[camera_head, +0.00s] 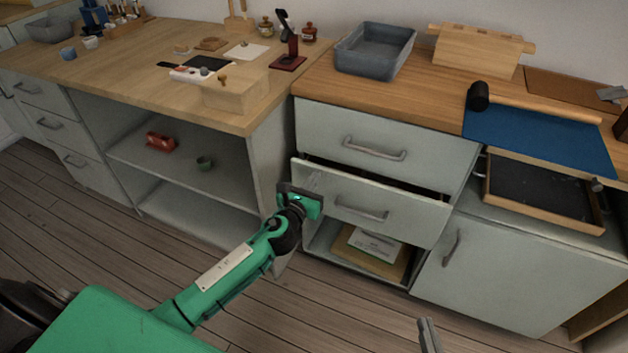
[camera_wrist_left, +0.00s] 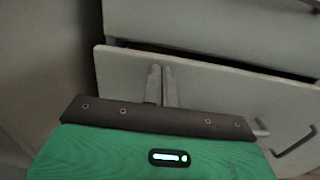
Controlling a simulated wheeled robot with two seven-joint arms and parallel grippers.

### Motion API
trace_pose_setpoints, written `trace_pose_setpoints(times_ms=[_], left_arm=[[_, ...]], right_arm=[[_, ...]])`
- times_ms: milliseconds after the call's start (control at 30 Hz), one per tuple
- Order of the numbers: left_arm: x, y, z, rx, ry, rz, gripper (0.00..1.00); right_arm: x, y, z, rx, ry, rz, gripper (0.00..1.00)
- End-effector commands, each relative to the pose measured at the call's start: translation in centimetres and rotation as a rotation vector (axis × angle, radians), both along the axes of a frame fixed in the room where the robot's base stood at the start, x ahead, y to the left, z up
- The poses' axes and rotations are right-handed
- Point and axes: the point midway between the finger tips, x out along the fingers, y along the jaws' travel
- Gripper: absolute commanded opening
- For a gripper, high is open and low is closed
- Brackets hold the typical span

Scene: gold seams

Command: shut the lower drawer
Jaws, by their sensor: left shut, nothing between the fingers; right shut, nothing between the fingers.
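The lower drawer (camera_head: 408,211) stands partly open under the closed upper drawer (camera_head: 425,149). A dark gap shows above its pale front, and its grey bar handle (camera_head: 362,209) is on the front. My left gripper (camera_head: 314,183) is shut and empty at the left part of the drawer front. In the left wrist view its closed fingers (camera_wrist_left: 162,84) point at the drawer front (camera_wrist_left: 225,95), left of the handle (camera_wrist_left: 296,143); I cannot tell whether they touch it. My right gripper (camera_head: 428,330) shows only as shut grey fingertips at the bottom edge, apart from the cabinet.
Below the drawer is an open shelf with papers (camera_head: 375,245). A cupboard door with a handle (camera_head: 451,248) is to the right. A grey tub (camera_head: 374,50) and a blue mat (camera_head: 540,135) are on the worktop. Open shelving (camera_head: 190,170) is left. The wooden floor in front is clear.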

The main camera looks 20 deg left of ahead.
Motion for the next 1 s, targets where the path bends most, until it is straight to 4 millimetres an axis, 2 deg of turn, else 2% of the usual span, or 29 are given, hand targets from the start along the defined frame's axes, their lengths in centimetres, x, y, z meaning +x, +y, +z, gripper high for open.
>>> trace_pose_setpoints(times_ms=[133, 533, 800, 1000], left_arm=[[0.7, 0.0, 0.0, 0.000, 0.000, 0.000, 0.00], [1.1, 0.0, 0.0, 0.000, 0.000, 0.000, 0.00], [4.5, -0.1, 0.0, 0.000, -0.001, 0.000, 0.00], [5.6, -0.2, 0.1, 0.000, -0.001, 0.000, 0.00]], right_arm=[[0.3, -0.1, 0.5, 0.006, -0.027, -0.007, 0.00], [0.3, -0.1, 0.6, 0.007, -0.032, -0.007, 0.00], [0.3, -0.1, 0.5, 0.007, -0.027, -0.006, 0.00], [0.3, -0.1, 0.5, 0.007, -0.025, -0.006, 0.00]])
